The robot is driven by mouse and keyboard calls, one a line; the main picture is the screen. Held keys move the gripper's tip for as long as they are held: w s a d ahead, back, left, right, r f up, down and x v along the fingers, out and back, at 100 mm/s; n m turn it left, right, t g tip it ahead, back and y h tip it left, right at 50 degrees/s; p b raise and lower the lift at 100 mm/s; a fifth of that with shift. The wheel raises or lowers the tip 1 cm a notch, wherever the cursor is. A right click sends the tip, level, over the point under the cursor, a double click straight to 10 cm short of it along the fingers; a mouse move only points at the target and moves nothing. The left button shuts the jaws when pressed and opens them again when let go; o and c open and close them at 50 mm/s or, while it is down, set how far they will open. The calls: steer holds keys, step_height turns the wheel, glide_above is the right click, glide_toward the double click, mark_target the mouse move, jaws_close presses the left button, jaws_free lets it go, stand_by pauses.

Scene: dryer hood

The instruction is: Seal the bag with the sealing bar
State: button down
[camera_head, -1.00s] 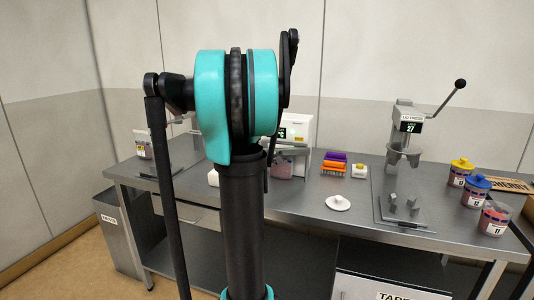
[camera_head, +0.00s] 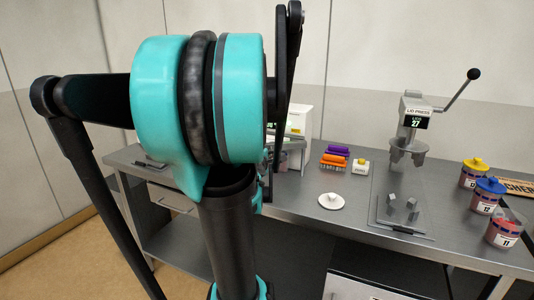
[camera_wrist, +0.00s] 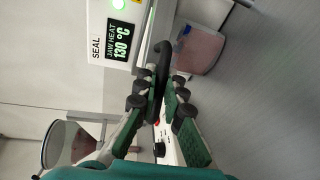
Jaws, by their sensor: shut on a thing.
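The sealer is a white box (camera_head: 299,120) behind my arm in the head view. In the wrist view its panel (camera_wrist: 118,38) reads SEAL, JAW HEAT 130 °C, with a green light lit. A grey sealing bar (camera_wrist: 153,22) runs beside the panel, with a black curved handle (camera_wrist: 163,55). My gripper (camera_wrist: 165,88), with green and black fingers, is shut on this handle. A clear bag (camera_wrist: 201,47) with pinkish contents lies just beyond the bar. I cannot tell how its mouth sits in the jaws. My arm hides the gripper and bag in the head view.
A lid press (camera_head: 408,125) stands on the steel bench. Purple and orange pieces (camera_head: 335,160), a white disc (camera_head: 331,201), a grey fixture (camera_head: 400,212) and lidded jars (camera_head: 487,194) stand right of my arm. A clear vessel with reddish contents (camera_wrist: 68,143) is at the wrist view's lower left.

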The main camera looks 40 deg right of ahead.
steer(key=c, duration=1.6)
jaws_free()
steer(key=shift+a, duration=0.1)
steer(key=v, duration=1.2)
